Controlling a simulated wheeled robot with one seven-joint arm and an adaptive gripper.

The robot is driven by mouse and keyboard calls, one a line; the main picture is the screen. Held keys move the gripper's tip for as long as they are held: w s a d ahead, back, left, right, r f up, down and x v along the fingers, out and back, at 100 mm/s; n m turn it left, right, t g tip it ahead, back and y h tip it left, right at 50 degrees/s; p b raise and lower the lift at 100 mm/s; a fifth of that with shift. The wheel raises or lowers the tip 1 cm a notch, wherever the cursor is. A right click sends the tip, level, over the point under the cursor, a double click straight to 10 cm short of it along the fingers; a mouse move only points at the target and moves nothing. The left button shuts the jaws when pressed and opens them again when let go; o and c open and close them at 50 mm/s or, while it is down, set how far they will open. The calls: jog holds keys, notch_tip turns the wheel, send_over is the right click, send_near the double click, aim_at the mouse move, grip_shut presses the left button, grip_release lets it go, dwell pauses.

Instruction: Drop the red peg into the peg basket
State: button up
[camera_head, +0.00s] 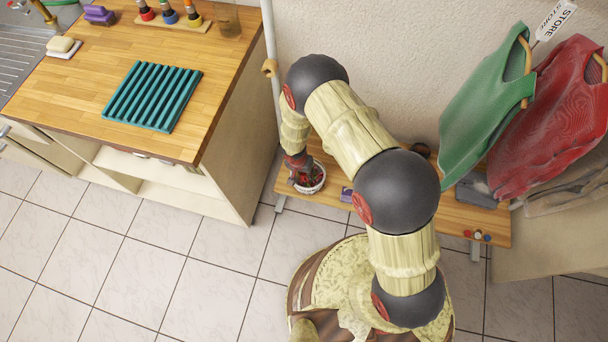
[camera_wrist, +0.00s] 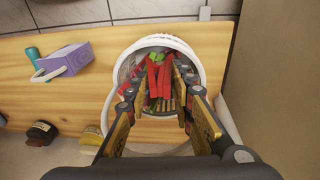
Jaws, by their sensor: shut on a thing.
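The peg basket (camera_wrist: 200,62) is a round container with a white rim on the wooden bench. It also shows in the head view (camera_head: 320,186), partly hidden by my gripper (camera_head: 297,168). In the wrist view my gripper (camera_wrist: 161,88) points down into the basket opening, its fingers inside the rim. It is shut on the red peg (camera_wrist: 152,78), which shows between the fingers. Other red pieces and a bright green piece (camera_wrist: 154,62) lie close by in the basket. Where the held peg ends among them is hard to tell.
A purple box (camera_wrist: 68,60) and a teal item (camera_wrist: 34,55) sit left of the basket. Dark-lidded jars (camera_wrist: 41,132) stand nearer. A beige panel (camera_wrist: 270,70) rises at the right. Green and red garments (camera_head: 488,90) hang over the bench's other end.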

jog(key=shift+f, duration=0.2)
jog(key=o, duration=0.8)
jog(key=shift+r, duration=0.1)
jog(key=shift+r+p, duration=0.85)
jog(key=shift+p, duration=0.15)
notch_tip(320, 180, up, 11)
jog(key=s+a+p, duration=0.1)
jog(key=p, duration=0.2)
jog(key=shift+a+r, duration=0.15)
jog(key=shift+a, duration=0.1)
